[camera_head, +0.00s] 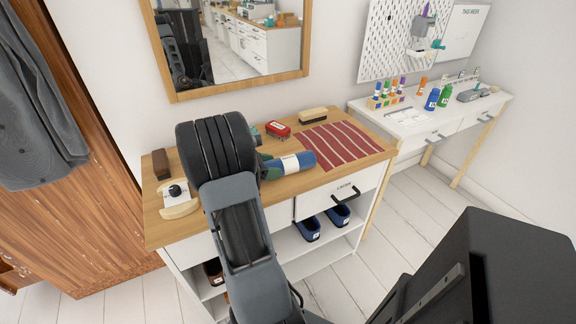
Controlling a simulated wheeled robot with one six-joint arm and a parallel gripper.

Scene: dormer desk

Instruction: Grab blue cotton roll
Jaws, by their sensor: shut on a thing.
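The blue roll (291,164) has a white label and a green part at its left end. It lies on its side, at or just above the wooden top of the dresser (345,173), left of the striped cloth. My gripper (264,166) is at the left end of the roll, mostly hidden behind my own arm, and is shut on it. The fingertips are hard to make out. I cannot tell whether the roll touches the wood.
A red tin (277,130), a brush (312,115) and a red striped cloth (334,144) lie around the roll. A wooden piece with a black knob (176,191) is left of my arm. A mirror (235,45) hangs behind. A white desk (425,115) holds several bottles.

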